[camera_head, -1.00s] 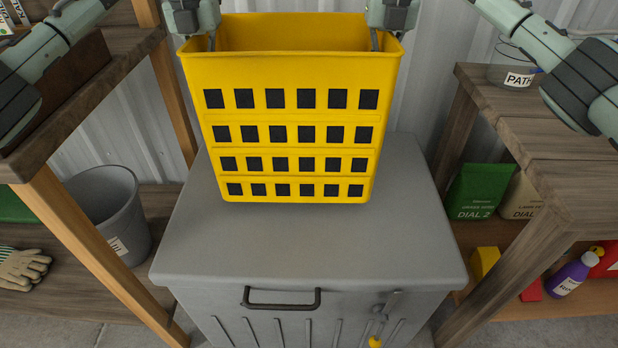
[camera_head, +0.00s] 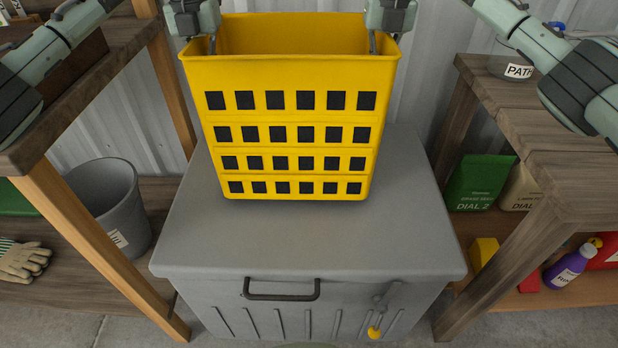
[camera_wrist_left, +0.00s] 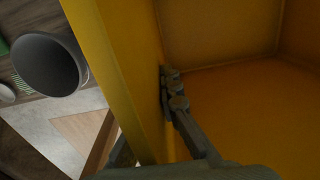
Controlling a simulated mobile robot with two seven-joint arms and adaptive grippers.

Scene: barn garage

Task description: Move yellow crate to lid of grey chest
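The yellow crate (camera_head: 290,120), with rows of dark square openings, is upright over the lid of the grey chest (camera_head: 310,240). I cannot tell whether its base touches the lid. My left gripper (camera_head: 212,45) is at the crate's left rim and my right gripper (camera_head: 373,42) is at its right rim. Both appear shut on the rim. In the left wrist view, one finger of my left gripper (camera_wrist_left: 160,125) lies against the inside of the crate's wall (camera_wrist_left: 130,60); the other finger is mostly hidden behind the wall.
Wooden shelving with a grey bucket (camera_head: 112,200) and gloves (camera_head: 22,262) stands left. A wooden bench (camera_head: 545,130) stands right, with green bag (camera_head: 480,183) and purple bottle (camera_head: 570,268) below. The lid's front is clear. Corrugated wall is behind.

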